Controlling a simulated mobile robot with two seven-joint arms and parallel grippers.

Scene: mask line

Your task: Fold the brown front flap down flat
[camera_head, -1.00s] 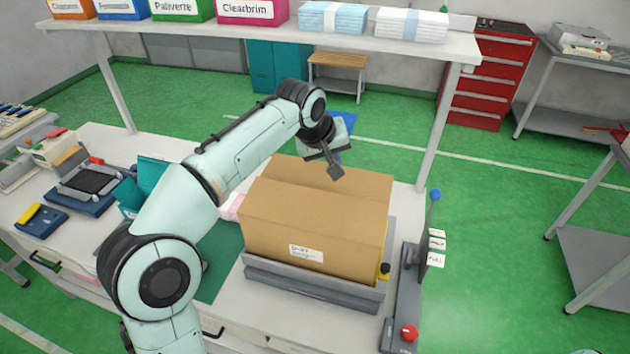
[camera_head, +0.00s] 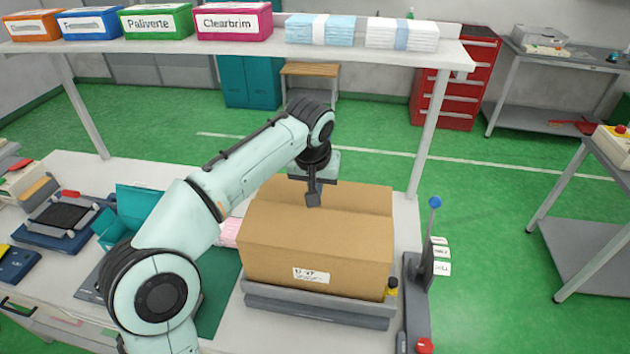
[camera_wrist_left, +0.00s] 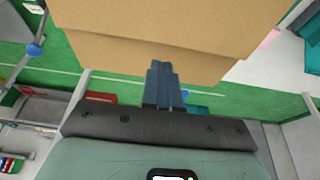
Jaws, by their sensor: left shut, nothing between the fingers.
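The open brown carton (camera_head: 318,262) stands on the bench with a white label on its near face. Its front flap (camera_head: 300,225) is the panel along the top of that near face; I cannot tell exactly how far it leans. A back brown panel (camera_head: 366,198) rises behind it. My left gripper (camera_head: 313,199) is shut and empty, pointing down over the carton, in front of the back panel. In the left wrist view the closed fingers (camera_wrist_left: 163,82) overlap brown cardboard (camera_wrist_left: 150,25); contact cannot be told. My right gripper is not in view.
The carton sits in a grey cradle (camera_head: 300,310). A lever stand with a blue knob (camera_head: 435,202) is close on its right. A shelf (camera_head: 250,50) with coloured boxes and packs crosses behind.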

